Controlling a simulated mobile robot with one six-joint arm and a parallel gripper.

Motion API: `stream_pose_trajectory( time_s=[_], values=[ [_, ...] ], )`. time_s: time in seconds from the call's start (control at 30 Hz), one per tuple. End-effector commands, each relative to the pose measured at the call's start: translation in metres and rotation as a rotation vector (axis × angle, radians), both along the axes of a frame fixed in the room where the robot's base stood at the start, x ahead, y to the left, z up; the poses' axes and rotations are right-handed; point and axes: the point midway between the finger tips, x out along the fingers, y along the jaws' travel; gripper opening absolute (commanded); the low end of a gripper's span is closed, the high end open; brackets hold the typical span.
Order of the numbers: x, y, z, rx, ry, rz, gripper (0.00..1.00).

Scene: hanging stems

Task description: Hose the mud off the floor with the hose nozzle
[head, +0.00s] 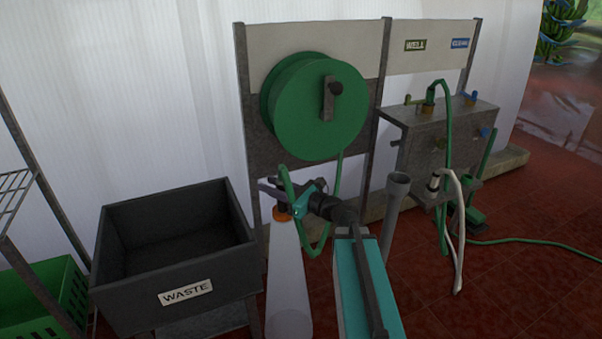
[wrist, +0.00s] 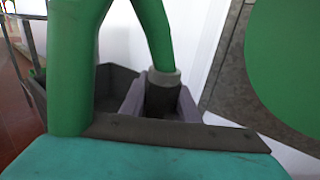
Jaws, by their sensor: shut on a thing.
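My gripper (head: 276,197) is in front of the reel in the head view, its fingers shut on the hose nozzle. The nozzle shows an orange tip (head: 282,214) pointing down. In the wrist view the nozzle (wrist: 162,92) is a dark cylinder with a grey collar between the grey fingers, and the green hose (wrist: 152,38) enters its top. The hose (head: 337,178) hangs from the green reel (head: 315,108) and loops around near my wrist. A pale cone, apparently water spray (head: 288,270), widens downward from the tip. I cannot make out mud on the red tiled floor (head: 510,245).
A dark waste bin (head: 175,245) stands left of the gripper, with a green crate (head: 45,300) beyond it. A grey upright pipe (head: 396,210) and a tap box (head: 440,140) with hoses stand to the right. A green hose (head: 530,242) crosses the right floor, which is otherwise fairly open.

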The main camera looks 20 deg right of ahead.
Motion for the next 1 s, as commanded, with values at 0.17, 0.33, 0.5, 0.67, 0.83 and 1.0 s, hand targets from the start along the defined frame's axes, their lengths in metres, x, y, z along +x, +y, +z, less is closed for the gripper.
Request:
stream_pose_trajectory(
  time_s=[0.17,0.33,0.5,0.67,0.83,1.0],
  values=[
    [-0.032,0.059,0.003,0.001,-0.001,0.196,0.06],
    [-0.056,0.088,0.007,0.0,-0.001,0.324,0.06],
    [-0.066,0.098,0.009,0.001,-0.001,0.375,0.06],
    [-0.067,0.098,0.009,0.001,0.0,0.381,0.06],
    [-0.067,0.098,0.009,0.001,-0.001,0.379,0.06],
    [-0.067,0.097,0.009,0.001,-0.001,0.377,0.06]
  ],
)
